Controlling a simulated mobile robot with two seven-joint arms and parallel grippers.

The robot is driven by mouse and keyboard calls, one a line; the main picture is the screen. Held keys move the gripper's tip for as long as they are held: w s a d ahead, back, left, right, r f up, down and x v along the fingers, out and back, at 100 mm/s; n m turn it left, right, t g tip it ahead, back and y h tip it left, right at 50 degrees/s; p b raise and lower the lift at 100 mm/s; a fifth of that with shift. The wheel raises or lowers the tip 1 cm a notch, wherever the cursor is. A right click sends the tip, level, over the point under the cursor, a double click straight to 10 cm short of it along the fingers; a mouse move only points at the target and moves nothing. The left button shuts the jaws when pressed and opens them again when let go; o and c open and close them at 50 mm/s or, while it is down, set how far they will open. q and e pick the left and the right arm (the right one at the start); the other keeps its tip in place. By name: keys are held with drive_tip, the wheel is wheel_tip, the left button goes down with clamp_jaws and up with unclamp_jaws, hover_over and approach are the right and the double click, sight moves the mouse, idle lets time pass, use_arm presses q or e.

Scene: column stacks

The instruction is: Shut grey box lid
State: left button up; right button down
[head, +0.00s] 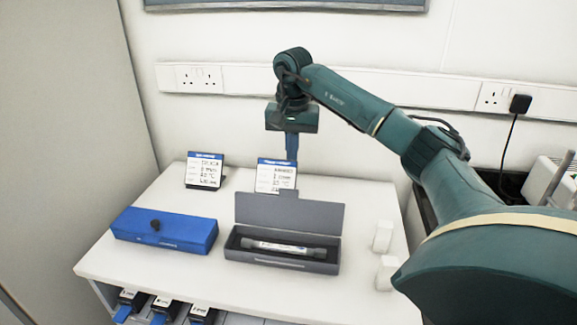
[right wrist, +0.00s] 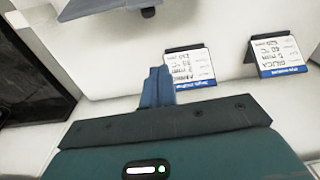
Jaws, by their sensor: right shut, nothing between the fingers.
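The grey box (head: 282,262) stands open on the white table, with a column with a white label (head: 283,248) lying inside it. Its lid (head: 289,212) is raised, standing up along the back edge. In the right wrist view part of the grey lid (right wrist: 100,8) shows at the top edge. My right gripper (head: 291,160) is shut and empty, pointing down behind the lid, above and apart from it. Its closed fingers also show in the right wrist view (right wrist: 157,85), near a label card. My left gripper is not in view.
A closed blue box (head: 165,231) with a dark knob lies to the left. Two label cards stand at the back, one at left (head: 205,170) and one (head: 276,176) behind the lid, close to my fingers. Two small white blocks (head: 383,236) stand at right. The wall is behind.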

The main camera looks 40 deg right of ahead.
sight(289, 207)
use_arm(q)
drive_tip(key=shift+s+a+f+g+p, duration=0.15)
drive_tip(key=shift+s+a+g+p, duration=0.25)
drive_tip(key=shift+p, duration=0.7)
use_arm(e)
wheel_tip(289, 207, down, 8)
drive_tip(key=s+a, duration=0.2)
drive_tip(key=shift+a, duration=0.3)
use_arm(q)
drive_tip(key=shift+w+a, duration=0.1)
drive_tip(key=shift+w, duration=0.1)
use_arm(e)
drive_tip(key=shift+f, duration=0.1)
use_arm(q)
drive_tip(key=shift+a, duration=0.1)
use_arm(e)
drive_tip(key=shift+d, duration=0.1)
